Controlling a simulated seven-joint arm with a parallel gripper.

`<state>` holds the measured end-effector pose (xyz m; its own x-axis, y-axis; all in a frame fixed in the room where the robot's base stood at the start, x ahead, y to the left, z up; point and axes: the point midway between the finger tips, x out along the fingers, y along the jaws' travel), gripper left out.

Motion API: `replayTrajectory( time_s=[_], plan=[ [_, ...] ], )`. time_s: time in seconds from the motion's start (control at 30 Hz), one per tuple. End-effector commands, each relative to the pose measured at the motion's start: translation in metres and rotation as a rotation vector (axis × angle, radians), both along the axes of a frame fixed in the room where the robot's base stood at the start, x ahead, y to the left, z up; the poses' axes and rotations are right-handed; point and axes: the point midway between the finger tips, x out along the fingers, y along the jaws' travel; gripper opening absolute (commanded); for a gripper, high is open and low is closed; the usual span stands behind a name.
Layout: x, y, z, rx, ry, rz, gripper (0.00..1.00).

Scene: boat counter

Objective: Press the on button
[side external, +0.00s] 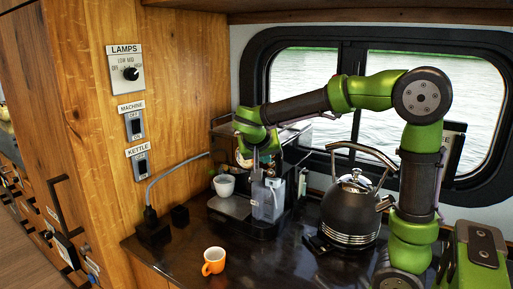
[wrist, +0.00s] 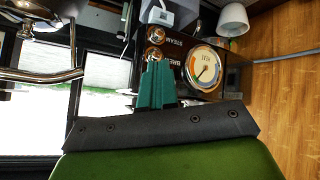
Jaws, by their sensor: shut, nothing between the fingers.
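My gripper (side external: 256,172) is at the front of the coffee machine (side external: 237,207). In the wrist view its teal fingers (wrist: 157,66) are together and empty. The tips overlap the lower edge of a round copper button (wrist: 153,54) near the BREW label; I cannot tell whether they touch it. A second round button (wrist: 156,34) sits near the STEAM label. A round gauge (wrist: 203,68) is to the right. On the wooden wall, the MACHINE switch (side external: 135,125) is marked OFF and ON. The KETTLE switch (side external: 141,164) is below it. Both are well apart from my gripper.
A white cup (side external: 224,185) is at the machine; it also shows in the wrist view (wrist: 233,19). An orange cup (side external: 214,261) stands on the dark counter in front. A black kettle (side external: 350,212) stands to the right. A LAMPS dial (side external: 130,73) is on the wall.

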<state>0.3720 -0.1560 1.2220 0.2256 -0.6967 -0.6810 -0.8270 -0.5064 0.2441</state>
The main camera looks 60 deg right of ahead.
Motion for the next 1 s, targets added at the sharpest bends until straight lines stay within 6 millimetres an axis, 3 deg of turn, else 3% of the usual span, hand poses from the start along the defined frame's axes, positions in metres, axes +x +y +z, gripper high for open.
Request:
replayTrajectory(
  time_s=[0.57, 1.0],
  plan=[
    [0.000, 0.014, 0.000, -0.001, 0.000, 0.002, 0.00],
    [0.001, 0.056, 0.000, -0.001, 0.000, 0.004, 0.00]
  ],
)
